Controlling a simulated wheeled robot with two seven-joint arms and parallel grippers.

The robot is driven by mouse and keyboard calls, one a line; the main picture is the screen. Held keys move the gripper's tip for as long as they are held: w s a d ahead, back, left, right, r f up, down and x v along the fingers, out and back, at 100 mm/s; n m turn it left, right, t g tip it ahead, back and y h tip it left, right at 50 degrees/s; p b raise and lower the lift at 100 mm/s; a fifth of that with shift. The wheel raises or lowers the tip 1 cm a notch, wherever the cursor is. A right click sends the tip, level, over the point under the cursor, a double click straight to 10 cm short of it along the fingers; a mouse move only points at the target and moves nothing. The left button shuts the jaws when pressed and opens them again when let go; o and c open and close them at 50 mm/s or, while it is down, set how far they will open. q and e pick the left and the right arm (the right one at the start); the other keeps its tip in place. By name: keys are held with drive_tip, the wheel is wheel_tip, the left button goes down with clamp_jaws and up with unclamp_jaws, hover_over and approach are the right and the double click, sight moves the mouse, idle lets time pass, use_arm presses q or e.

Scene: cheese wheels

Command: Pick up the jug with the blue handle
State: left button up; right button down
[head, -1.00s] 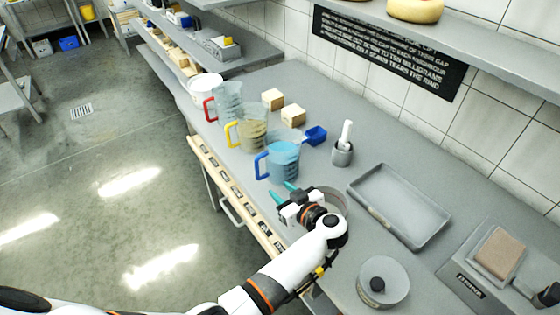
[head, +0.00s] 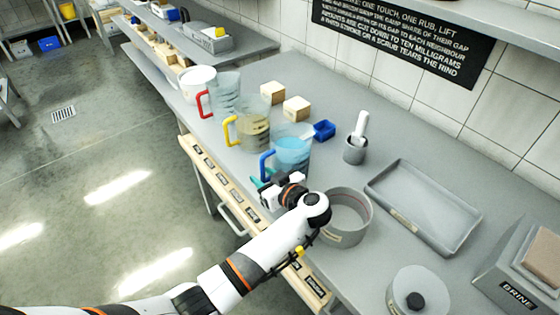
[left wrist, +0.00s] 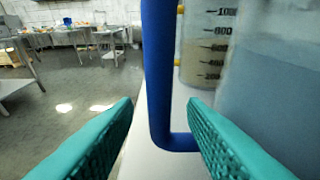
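The jug with the blue handle (head: 292,156) stands on the grey counter and holds blue liquid. Its blue handle (left wrist: 158,80) runs upright in the left wrist view, between the two teal fingers of my left gripper (left wrist: 162,125). The fingers are open, one on each side of the handle, with gaps visible. In the head view my left gripper (head: 262,184) is at the jug's handle side, and its fingertips are partly hidden. My right gripper is not in view.
The yellow-handled jug (head: 254,128) and the red-handled jug (head: 226,94) stand behind. A round grey mould (head: 347,232) sits close beside my left wrist. A grey tray (head: 420,235), a pestle cup (head: 354,152) and a blue scoop (head: 324,130) are to the right.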

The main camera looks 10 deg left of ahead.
use_arm(q)
drive_tip(key=shift+w+a, duration=0.1)
drive_tip(key=shift+w, duration=0.05)
drive_tip(key=shift+r, duration=0.1)
drive_tip(key=shift+s+d+r, duration=0.2)
drive_tip(key=shift+s+d, duration=0.15)
drive_tip(key=shift+d, duration=0.1)
drive_tip(key=shift+c, duration=1.2)
drive_tip(key=shift+s+d, duration=0.1)
drive_tip(key=shift+s, duration=0.05)
drive_tip(key=c, duration=0.3)
clamp_jaws()
drive_tip(key=shift+a+f, duration=0.1)
drive_tip(key=shift+a, duration=0.1)
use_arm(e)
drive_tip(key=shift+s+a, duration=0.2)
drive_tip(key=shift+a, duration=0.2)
use_arm(q)
drive_tip(key=shift+f, duration=0.15)
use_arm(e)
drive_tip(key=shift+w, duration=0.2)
